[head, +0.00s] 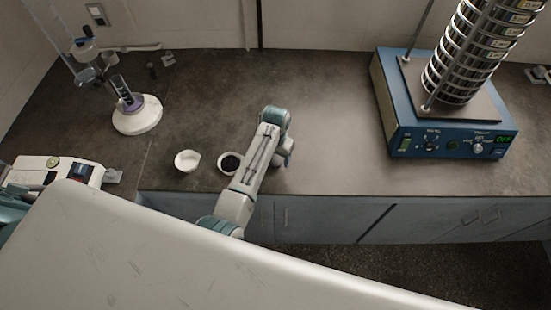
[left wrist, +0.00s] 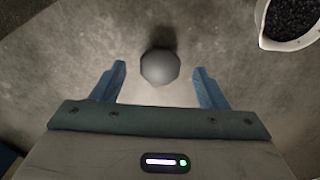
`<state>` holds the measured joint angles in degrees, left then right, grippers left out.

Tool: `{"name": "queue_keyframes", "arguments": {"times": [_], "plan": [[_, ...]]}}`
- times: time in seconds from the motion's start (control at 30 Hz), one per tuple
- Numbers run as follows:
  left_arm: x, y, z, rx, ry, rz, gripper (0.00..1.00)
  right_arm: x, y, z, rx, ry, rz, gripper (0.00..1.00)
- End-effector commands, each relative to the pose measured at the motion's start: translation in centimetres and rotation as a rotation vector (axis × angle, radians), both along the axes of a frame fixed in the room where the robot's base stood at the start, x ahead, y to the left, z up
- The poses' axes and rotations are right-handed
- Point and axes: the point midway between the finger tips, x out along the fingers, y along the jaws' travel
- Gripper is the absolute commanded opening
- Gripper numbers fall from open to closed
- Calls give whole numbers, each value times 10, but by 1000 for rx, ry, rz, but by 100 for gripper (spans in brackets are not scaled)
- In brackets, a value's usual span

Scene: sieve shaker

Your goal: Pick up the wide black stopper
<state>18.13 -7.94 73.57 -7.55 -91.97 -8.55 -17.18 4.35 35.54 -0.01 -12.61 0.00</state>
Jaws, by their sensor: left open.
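A dark grey, round-topped object that looks like the wide stopper (left wrist: 160,67) stands on the bench in the left wrist view. It lies between the fingertips of my left gripper (left wrist: 159,70), with a clear gap on both sides. The gripper is open and holds nothing. In the head view my left gripper (head: 287,150) is low over the bench, right of the two small bowls, and my arm hides the stopper there. My right gripper is not in view.
A bowl of black grains (head: 230,162) is close beside my left arm; it also shows in the left wrist view (left wrist: 290,18). A white bowl (head: 187,160) stands left of it. The blue sieve shaker (head: 400,125) is at the right. Bench behind the gripper is clear.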

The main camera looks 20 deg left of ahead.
Motion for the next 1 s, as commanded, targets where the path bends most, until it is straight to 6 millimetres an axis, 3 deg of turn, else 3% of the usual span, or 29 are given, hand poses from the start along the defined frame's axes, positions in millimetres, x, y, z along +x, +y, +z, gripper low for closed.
{"name": "queue_keyframes", "arguments": {"times": [0.2, 0.4, 0.67, 1.0], "plan": [[1, 0, -16, 0, -1, 0, 67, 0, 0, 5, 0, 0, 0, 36], [1, 0, -17, 0, -2, 0, 67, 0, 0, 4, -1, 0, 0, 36], [1, 0, -17, 0, -2, 0, 20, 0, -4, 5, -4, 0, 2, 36], [3, 0, -15, -1, -3, 0, 19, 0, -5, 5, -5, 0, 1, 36]]}}
